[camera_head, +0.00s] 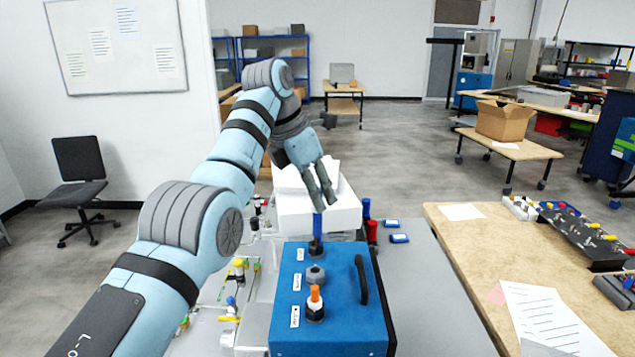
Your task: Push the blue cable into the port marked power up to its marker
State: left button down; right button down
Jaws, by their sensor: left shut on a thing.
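The blue analyser box (343,336) stands on the grey table with a row of ports on its top panel, each beside a small white label too small to read. My left gripper (324,200) comes in from above and is shut on the upright blue cable (317,228). The cable's lower end is at the farthest port; I cannot tell how deep it sits, and no marker can be made out. An orange-topped plug (315,298) stands in the nearest port. The middle port (316,274) shows a grey fitting. My right gripper is out of view.
A black handle (361,280) rises at the box's right side. A white block (335,212) stands behind the box. Red (372,234) and blue connectors stand to its right, and small coloured parts lie to its left. The grey table (435,315) is clear at right.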

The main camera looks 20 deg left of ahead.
aim_at(315, 235)
pick_arm(q)
jog(key=shift+s+d+f, duration=0.1)
jog(key=f+b, duration=0.4)
jog(key=f, duration=0.1)
jog(key=shift+a, duration=0.35)
jog(key=shift+d+f+b, duration=0.15)
jog(key=shift+f+b, duration=0.15)
jog(key=shift+b, duration=0.2)
jog(key=shift+r, duration=0.1)
jog(key=shift+f, duration=0.25)
